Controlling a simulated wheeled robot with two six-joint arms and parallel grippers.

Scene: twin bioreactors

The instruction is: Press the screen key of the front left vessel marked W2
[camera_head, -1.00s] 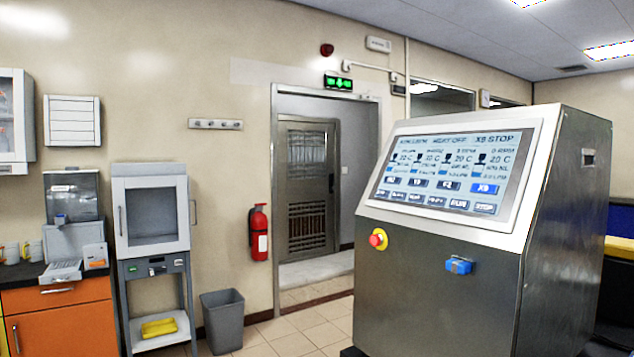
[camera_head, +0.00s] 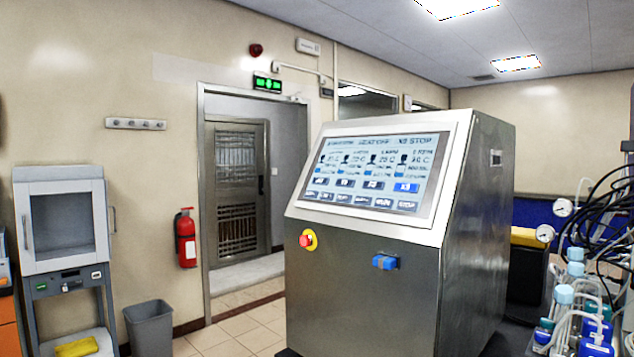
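A steel control cabinet (camera_head: 360,290) stands right of the middle. Its tilted touch screen (camera_head: 372,172) faces left and toward me. The screen has a header line, several vessel columns with readings, a row of vessel keys and a lower row of keys. The rightmost vessel key (camera_head: 406,188) is bright blue; the others are dark. The key labels are too small to read surely, so I cannot tell which is W2. Part of the vessels with blue caps and tubing (camera_head: 575,300) shows at the right edge. Neither of my grippers is in view.
A red emergency knob (camera_head: 307,240) and a blue connector (camera_head: 385,262) stick out of the cabinet front. A grey bin (camera_head: 149,328), a white-framed cabinet on a stand (camera_head: 62,225) and a fire extinguisher (camera_head: 186,238) stand left. Tiled floor lies clear between bin and cabinet.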

